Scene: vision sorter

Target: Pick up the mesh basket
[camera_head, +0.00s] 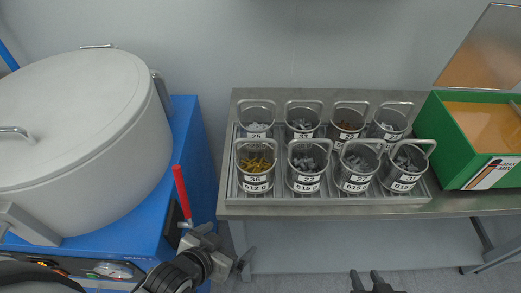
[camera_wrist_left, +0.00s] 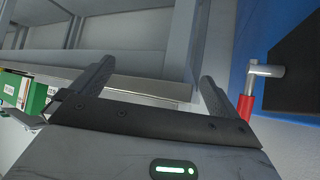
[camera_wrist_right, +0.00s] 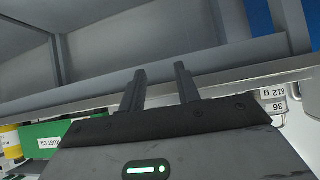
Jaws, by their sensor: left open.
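Several grey metal baskets with loop handles stand upright in two rows in a shallow tray (camera_head: 330,199) on the bench. The front row holds a basket of yellow pieces (camera_head: 256,180), two of grey pieces (camera_head: 306,180) (camera_head: 355,181) and a tilted-handled one at the right (camera_head: 402,181). I cannot tell which is the mesh basket, or see mesh. My left gripper (camera_head: 231,241) is open and empty, left of and below the tray, near a red handle. My right gripper (camera_head: 368,280) is parted and empty, in front of the bench at the bottom edge.
A large grey round-lidded machine (camera_head: 75,130) on a blue base (camera_head: 195,150) fills the left. Its red lever (camera_head: 181,190) stands by my left gripper. A green box (camera_head: 455,135) with an open lid stands at the bench's right end. The bench front edge (camera_head: 330,210) lies before both grippers.

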